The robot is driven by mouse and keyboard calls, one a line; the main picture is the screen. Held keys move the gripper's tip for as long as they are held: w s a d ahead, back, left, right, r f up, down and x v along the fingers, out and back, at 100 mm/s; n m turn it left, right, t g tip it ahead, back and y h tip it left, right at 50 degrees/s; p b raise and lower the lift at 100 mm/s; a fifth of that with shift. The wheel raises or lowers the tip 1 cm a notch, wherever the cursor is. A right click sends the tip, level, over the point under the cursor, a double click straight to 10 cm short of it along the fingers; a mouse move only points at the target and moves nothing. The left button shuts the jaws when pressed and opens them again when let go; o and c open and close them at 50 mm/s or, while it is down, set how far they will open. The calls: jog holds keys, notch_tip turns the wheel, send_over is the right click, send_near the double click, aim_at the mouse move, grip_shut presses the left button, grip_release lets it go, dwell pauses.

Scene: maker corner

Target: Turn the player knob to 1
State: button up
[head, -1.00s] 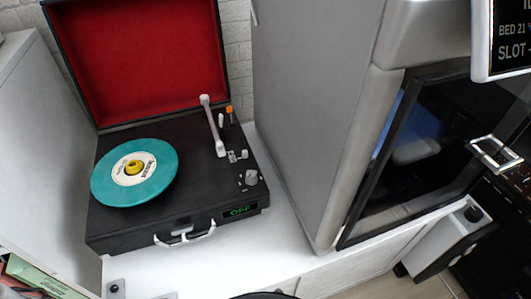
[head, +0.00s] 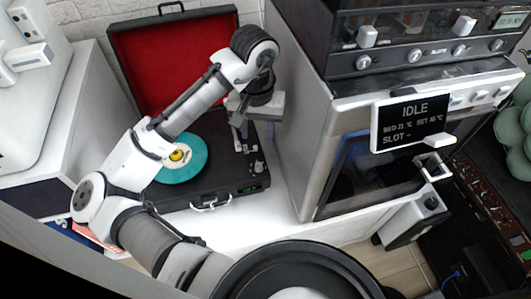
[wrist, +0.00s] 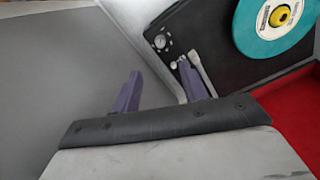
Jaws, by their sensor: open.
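The record player (head: 226,190) is a black case with its red-lined lid (head: 150,60) open and a teal record (head: 185,166) on it. Its silver knob (head: 258,166) sits near the right front corner, just behind a small green-lit display (head: 250,188), too small to read now. The knob also shows in the wrist view (wrist: 160,42), ahead of the fingertips and apart from them. My gripper (head: 254,126) is open and empty, above the right part of the player. Its two purple fingers show in the wrist view (wrist: 158,72). The tonearm is partly hidden behind the gripper in the head view.
A tall grey machine (head: 295,150) with a glass door and an IDLE screen (head: 411,122) stands close to the player's right. A white cabinet (head: 50,130) stands on the left. The white countertop (head: 240,222) in front of the player is clear.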

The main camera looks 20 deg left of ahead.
notch_tip(320, 180, down, 14)
jog(key=b, duration=0.3)
jog(key=shift+r, duration=0.25)
jog(key=shift+c, duration=0.4)
grip_shut()
